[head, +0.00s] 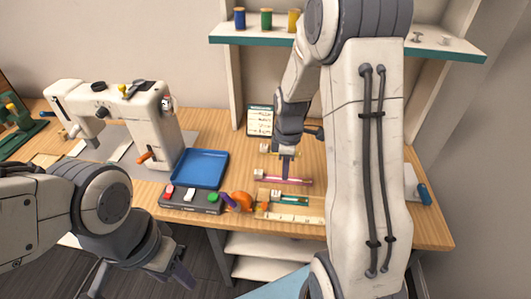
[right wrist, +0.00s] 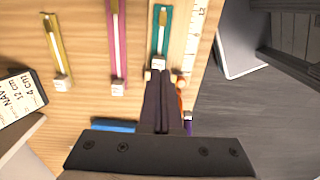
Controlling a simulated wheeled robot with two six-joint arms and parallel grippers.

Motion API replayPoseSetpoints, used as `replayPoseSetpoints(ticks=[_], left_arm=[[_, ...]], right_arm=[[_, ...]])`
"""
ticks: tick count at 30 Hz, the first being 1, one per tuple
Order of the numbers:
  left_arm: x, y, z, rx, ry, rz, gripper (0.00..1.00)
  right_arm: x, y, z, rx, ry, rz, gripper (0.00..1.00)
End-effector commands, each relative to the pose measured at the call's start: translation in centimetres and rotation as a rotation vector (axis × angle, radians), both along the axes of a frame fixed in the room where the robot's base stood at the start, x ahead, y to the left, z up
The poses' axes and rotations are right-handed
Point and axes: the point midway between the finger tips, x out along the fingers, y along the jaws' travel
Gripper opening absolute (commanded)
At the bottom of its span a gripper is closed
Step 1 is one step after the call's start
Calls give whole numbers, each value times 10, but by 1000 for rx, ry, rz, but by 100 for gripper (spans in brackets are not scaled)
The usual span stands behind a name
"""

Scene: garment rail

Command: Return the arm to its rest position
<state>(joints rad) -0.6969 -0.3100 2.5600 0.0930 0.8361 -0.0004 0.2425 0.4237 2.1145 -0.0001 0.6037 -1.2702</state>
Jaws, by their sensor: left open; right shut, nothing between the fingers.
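My right gripper (head: 286,165) is shut and empty over the wooden worktable, in the middle of the head view. In the right wrist view its closed fingers (right wrist: 162,85) point at the tagged end of a teal zipper (right wrist: 161,35); I cannot tell whether they touch it. My right arm fills the right half of the head view. My left gripper (head: 176,268) is open and empty, low at the left, in front of the table's near edge. Its fingertips show only partly.
Magenta (right wrist: 117,45) and yellow (right wrist: 55,45) zippers lie beside the teal one, with a ruler (head: 295,216). A blue tray (head: 200,168), a sewing machine (head: 135,125) and a dark button box (head: 185,197) stand left. A shelf (head: 445,46) with thread spools overhangs the back.

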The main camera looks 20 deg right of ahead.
Motion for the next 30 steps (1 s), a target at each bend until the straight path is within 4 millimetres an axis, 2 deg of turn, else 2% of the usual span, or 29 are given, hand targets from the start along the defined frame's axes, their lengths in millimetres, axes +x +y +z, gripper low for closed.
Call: replayPoseSetpoints(ticks=[4, 6, 8, 11, 14, 15, 19, 21, 24, 27, 30], left_arm=[[0, 0, 0, 0, 0, 0, 50], [0, 0, 1, 0, 0, 0, 50], [0, 0, 2, 0, 0, 0, 50], [0, 0, 4, 0, 0, 0, 50], [0, 0, 8, 0, 0, 0, 50], [0, 0, 9, 0, 0, 0, 50], [0, 0, 12, 0, 0, 0, 50], [0, 0, 13, 0, 0, 0, 50], [0, 0, 15, 0, 0, 0, 50], [0, 0, 15, 0, 0, 0, 50], [0, 0, 16, 0, 0, 0, 50]], right_arm=[[0, 1, 2, 0, 0, 0, 0], [-1, 10, 7, 1, -2, -6, 0], [-3, 26, 16, 2, -8, -16, 0], [-17, 73, 40, 10, -18, -58, 0], [-49, 130, 68, 27, -27, -120, 0], [-66, 150, 78, 35, -26, -150, 0], [-125, 197, 102, 60, -18, -242, 0], [-154, 211, 110, 72, -10, -287, 0], [-186, 221, 116, 83, 4, -337, 0], [-204, 224, 119, 87, 13, -370, 0], [-212, 224, 120, 88, 17, -386, 0]])
